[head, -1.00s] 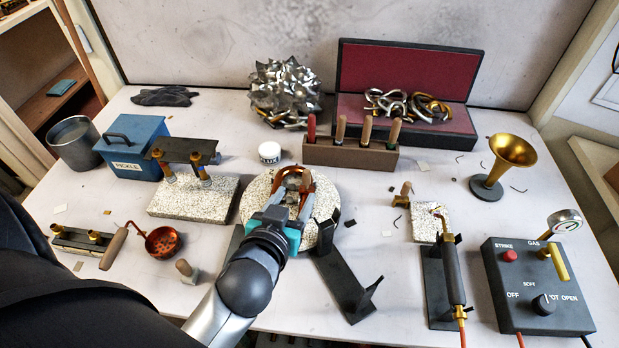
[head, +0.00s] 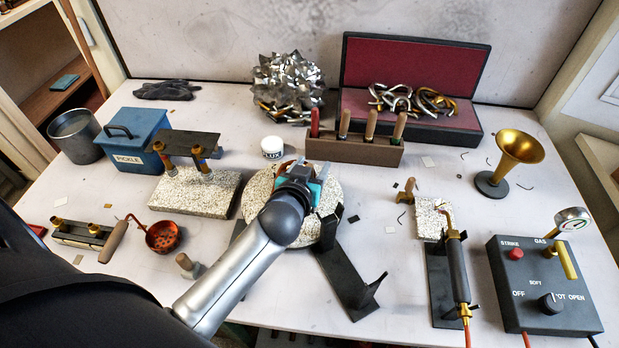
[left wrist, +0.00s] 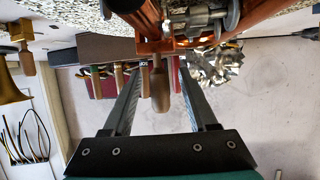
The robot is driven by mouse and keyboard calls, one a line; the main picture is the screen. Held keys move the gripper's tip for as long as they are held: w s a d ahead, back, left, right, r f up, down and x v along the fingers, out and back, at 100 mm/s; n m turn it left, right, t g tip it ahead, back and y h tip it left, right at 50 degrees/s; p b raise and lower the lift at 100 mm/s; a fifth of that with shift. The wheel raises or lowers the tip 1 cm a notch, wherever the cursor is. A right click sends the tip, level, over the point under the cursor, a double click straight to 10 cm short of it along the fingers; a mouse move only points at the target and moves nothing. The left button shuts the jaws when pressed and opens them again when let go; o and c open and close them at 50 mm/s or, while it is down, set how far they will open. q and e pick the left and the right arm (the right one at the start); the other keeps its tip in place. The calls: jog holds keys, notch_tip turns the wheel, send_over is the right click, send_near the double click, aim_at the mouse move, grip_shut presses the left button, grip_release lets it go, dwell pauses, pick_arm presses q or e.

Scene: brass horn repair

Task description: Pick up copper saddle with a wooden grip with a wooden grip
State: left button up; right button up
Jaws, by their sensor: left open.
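A copper saddle (head: 286,167) shows in part on the round speckled plate (head: 258,193), mostly hidden behind my left gripper (head: 300,176) in the head view. In the left wrist view its copper body (left wrist: 178,42) is at the top, and its wooden grip (left wrist: 160,88) points down between the two fingers of my left gripper (left wrist: 160,72). The gripper is open, with a gap on both sides of the grip. Whether a finger touches the copper part cannot be told. My right gripper is not in view.
A tool rack (head: 355,149) with several handles stands behind the plate, with a white jar (head: 271,147) to its left. A black stand (head: 352,275) lies in front of the plate. A speckled block with brass posts (head: 190,192) is to the left.

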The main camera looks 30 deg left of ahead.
pick_arm(q)
jog(key=shift+w+a+f, duration=0.1)
jog(key=shift+w+f, duration=0.1)
jog(key=shift+w, duration=0.35)
jog(key=shift+c, duration=0.2)
grip_shut()
